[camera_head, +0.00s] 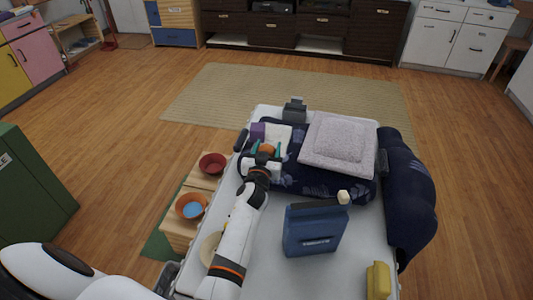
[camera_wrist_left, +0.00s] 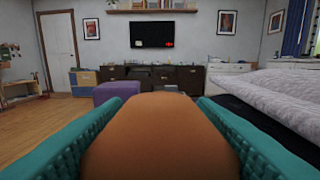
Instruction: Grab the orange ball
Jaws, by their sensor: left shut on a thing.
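The orange ball (camera_wrist_left: 160,135) fills the lower middle of the left wrist view, between two teal finger pads. My left gripper (camera_head: 266,150) is shut on it, with a pad on each side. In the head view the orange ball (camera_head: 267,148) shows small between the teal fingers, over the far left part of the white surface, beside the dark blue patterned cloth. I cannot tell whether the ball still touches what is under it. My right gripper is not in either view.
A folded grey blanket (camera_head: 338,146) lies right of the gripper, and a purple block (camera_head: 257,131) is just beyond it. A blue box (camera_head: 314,230) stands nearer. Red (camera_head: 212,164) and orange (camera_head: 191,206) bowls sit on a wooden stand at left. A yellow object (camera_head: 378,281) is near right.

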